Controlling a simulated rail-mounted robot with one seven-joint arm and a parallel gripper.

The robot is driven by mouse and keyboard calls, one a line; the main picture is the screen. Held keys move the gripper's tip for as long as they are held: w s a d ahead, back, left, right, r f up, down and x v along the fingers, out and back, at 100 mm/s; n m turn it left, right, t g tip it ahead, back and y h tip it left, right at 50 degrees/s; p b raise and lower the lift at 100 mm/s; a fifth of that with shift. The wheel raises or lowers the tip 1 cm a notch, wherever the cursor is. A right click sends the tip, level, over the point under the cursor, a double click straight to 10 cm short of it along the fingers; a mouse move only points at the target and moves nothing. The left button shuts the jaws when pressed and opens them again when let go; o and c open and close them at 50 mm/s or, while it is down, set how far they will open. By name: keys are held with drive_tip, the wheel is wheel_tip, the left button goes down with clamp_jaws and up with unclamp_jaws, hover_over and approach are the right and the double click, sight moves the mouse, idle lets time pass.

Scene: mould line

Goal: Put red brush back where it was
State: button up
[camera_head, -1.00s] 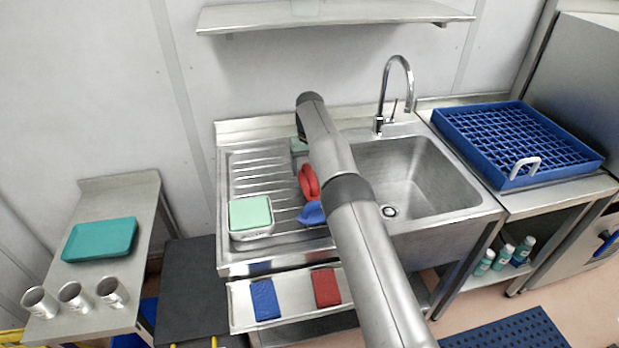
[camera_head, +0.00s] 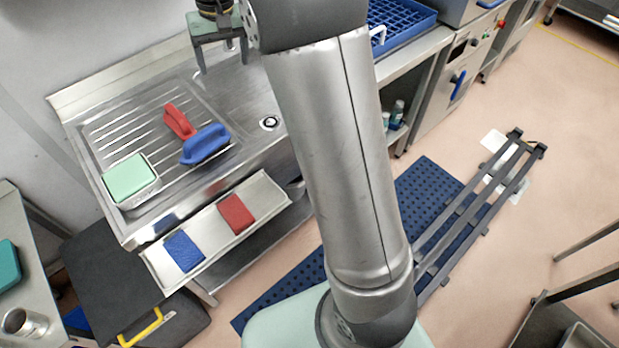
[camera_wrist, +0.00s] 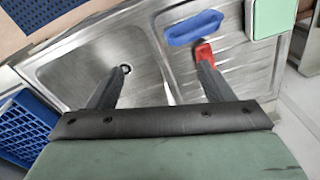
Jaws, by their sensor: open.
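The red brush (camera_head: 178,122) lies on the ribbed drainboard of the sink unit (camera_head: 95,155). The blue brush (camera_head: 205,145) lies just in front of it, close beside or touching; I cannot tell which. In the wrist view the red brush (camera_wrist: 204,52) is partly hidden behind one finger, and the blue brush (camera_wrist: 194,28) is fully visible. My gripper (camera_head: 222,62) is open and empty, above the sink side, behind and to the right of the red brush. Its spread fingers (camera_wrist: 158,82) show over the basin and drainboard edge.
A red pad (camera_head: 236,213) and a blue pad (camera_head: 184,251) lie on the low front ledge (camera_head: 160,270). A green-topped white box (camera_head: 130,180) sits on the drainboard's left. A blue rack (camera_head: 405,18) stands right of the sink. My arm hides much of the basin.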

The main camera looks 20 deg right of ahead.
drive_tip(key=s+d+f, duration=0.1)
drive_tip(key=s+f, duration=0.1)
drive_tip(key=s, duration=0.9)
drive_tip(key=s+d+f, duration=0.2)
drive_tip(key=s, duration=0.9)
drive_tip(key=s+d+f, duration=0.2)
drive_tip(key=s, duration=0.8)
drive_tip(key=shift+s+d+f+m+t+h, duration=0.2)
drive_tip(key=shift+s+m+t+h, duration=0.1)
drive_tip(key=shift+s+t+h, duration=0.1)
wheel_tip(320, 180, down, 3)
drive_tip(key=b, duration=0.2)
drive_tip(key=shift+f+b, duration=0.1)
drive_tip(key=shift+b, duration=0.25)
